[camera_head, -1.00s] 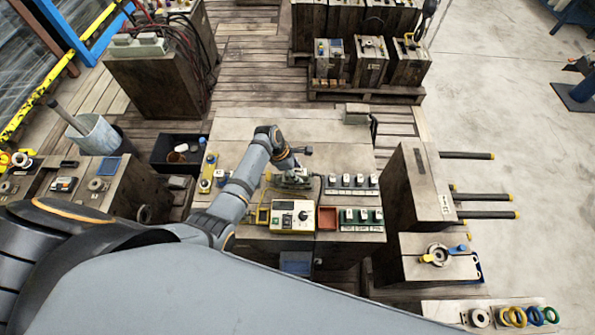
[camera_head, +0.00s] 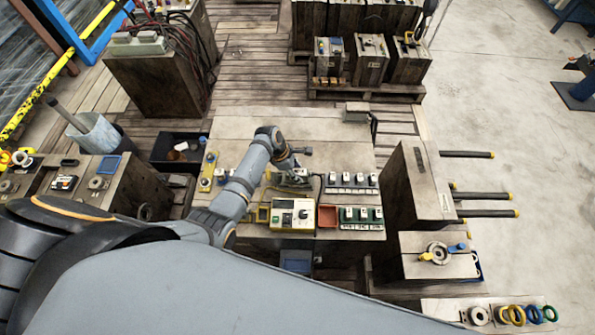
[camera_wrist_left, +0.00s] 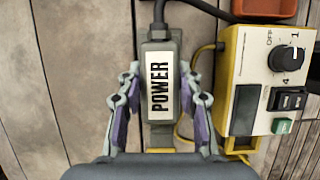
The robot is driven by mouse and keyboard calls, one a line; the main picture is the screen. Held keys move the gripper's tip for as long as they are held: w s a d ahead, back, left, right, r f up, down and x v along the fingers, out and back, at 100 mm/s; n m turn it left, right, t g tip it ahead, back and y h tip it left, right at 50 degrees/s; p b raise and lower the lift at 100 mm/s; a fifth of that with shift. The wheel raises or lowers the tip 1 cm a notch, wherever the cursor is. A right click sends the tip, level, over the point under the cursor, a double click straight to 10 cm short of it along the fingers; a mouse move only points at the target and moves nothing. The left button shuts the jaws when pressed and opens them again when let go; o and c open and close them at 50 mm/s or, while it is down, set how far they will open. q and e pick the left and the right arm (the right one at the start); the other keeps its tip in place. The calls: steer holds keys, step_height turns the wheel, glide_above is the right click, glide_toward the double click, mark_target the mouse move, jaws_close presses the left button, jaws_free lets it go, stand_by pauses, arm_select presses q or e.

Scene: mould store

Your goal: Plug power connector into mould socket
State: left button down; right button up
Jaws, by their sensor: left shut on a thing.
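The power connector (camera_wrist_left: 160,88) is a grey block with a white "POWER" label and a dark cable leaving its upper end in the left wrist view. My left gripper (camera_wrist_left: 162,78) is shut on it, with one finger on each long side. In the head view my left gripper (camera_head: 291,179) is over the middle of the wooden table, and the connector is too small there to make out. A grey and yellow piece (camera_wrist_left: 160,138) shows just below the connector; I cannot tell whether they join. I cannot pick out the mould socket for sure. My right gripper is not in view.
A yellow control box (camera_head: 291,215) with a knob and switches stands close to the gripper. A red tray (camera_head: 327,217) and two rows of white-topped blocks (camera_head: 361,214) are to its right. The table's far part (camera_head: 235,128) is clear.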

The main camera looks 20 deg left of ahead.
arm_select(q)
steer(key=shift+f, duration=0.3)
stand_by(0.5)
steer(key=shift+c, duration=2)
jaws_free()
step_height(320, 180, up, 8)
steer(key=p, duration=0.8)
steer(key=shift+f+p, duration=0.15)
steer(key=shift+p, duration=0.2)
steer(key=shift+f, duration=0.1)
steer(key=shift+s, duration=0.1)
